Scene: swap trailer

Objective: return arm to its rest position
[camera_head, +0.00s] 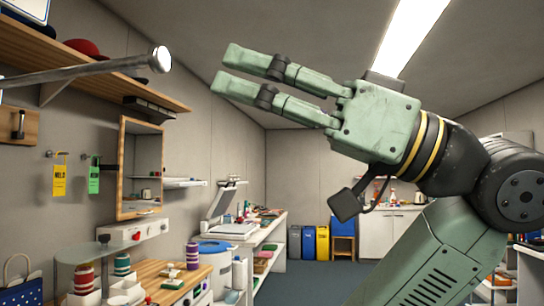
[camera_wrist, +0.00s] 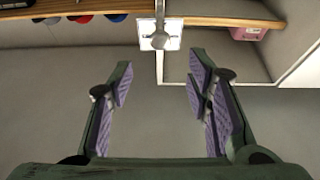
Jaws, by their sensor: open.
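My gripper (camera_head: 235,74) is pale green with dark joints. In the head view it is raised high in the middle of the room, pointing left toward the shelf wall, with its fingers near each other from this side. My arm comes up from the lower right of the head view and bends at a black joint. The gripper touches nothing that I can see.
A metal rod with a round end (camera_head: 160,59) juts out at the left, by a wooden shelf (camera_head: 100,50) holding a red cap (camera_head: 86,47). Below are a mirror (camera_head: 142,165) and a wooden counter (camera_head: 165,277). The floor (camera_head: 320,280) toward the coloured bins (camera_head: 322,242) looks clear.

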